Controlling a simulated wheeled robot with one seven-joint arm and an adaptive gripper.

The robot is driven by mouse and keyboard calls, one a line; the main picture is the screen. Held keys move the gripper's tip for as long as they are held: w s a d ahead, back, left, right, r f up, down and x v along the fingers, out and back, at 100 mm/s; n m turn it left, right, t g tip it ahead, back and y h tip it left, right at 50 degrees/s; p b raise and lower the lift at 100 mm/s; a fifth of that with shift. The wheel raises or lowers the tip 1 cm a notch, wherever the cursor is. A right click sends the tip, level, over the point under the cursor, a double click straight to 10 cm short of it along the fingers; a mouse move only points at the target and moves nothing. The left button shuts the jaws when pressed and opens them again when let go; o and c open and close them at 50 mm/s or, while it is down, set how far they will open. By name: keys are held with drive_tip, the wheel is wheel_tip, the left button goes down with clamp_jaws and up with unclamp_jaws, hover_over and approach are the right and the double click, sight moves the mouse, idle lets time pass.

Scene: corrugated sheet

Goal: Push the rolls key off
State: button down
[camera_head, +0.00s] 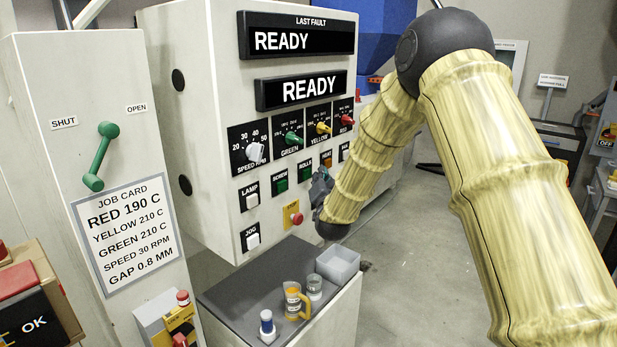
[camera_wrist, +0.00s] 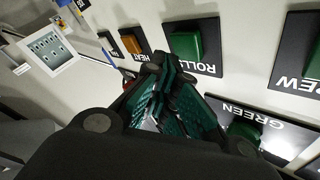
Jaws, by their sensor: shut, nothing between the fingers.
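The rolls key (camera_head: 305,173) is a green square button on a black plate, in the row of keys low on the white control cabinet in the head view. In the wrist view the rolls key (camera_wrist: 186,45) is just above and right of my fingertips, its label partly covered by them. My gripper (camera_wrist: 162,68) is shut and empty, its dark green ribbed fingers together. In the head view my gripper (camera_head: 321,186) is beside the key row, just right of and below the rolls key. I cannot tell whether it touches the panel.
The green screw key (camera_head: 281,181) and orange heat key (camera_head: 326,160) flank the rolls key. A red stop button (camera_head: 296,218) is below. Dials sit above, under two displays reading READY. A grey-topped stand (camera_head: 235,292) holds a yellow mug (camera_head: 296,300), jars and a tray.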

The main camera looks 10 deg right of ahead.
drive_tip(key=s+d, duration=0.2)
drive_tip(key=s+d+b, duration=0.1)
drive_tip(key=s, duration=0.1)
drive_tip(key=shift+s+d+b, duration=0.3)
drive_tip(key=shift+s+d, duration=0.05)
idle(0.5)
drive_tip(key=shift+f, duration=0.1)
drive_tip(key=s+a+f+n+g+y, duration=0.15)
drive_tip(key=s+f, duration=0.25)
drive_tip(key=f, duration=0.7)
drive_tip(key=s+a+f+n+g, duration=0.1)
drive_tip(key=s+f+g, duration=0.25)
drive_tip(key=f, duration=0.65)
drive_tip(key=s+a+f+n+g, duration=0.25)
drive_tip(key=s+f+g, duration=0.35)
drive_tip(key=s+f, duration=1.45)
drive_tip(key=s+f+n+g, duration=0.1)
drive_tip(key=s+f+g, duration=0.1)
drive_tip(key=s, duration=0.9)
drive_tip(key=s+a+f+n+g, duration=0.1)
drive_tip(key=s+f+g, duration=0.2)
drive_tip(key=s, duration=0.8)
drive_tip(key=s+f+n+g, duration=0.1)
drive_tip(key=s+f+g, duration=0.2)
drive_tip(key=s+f, duration=0.3)
drive_tip(key=s+y, duration=0.1)
drive_tip(key=s, duration=0.3)
drive_tip(key=shift+s+a+f, duration=0.15)
drive_tip(key=shift+s+f, duration=0.1)
drive_tip(key=shift+s, duration=0.15)
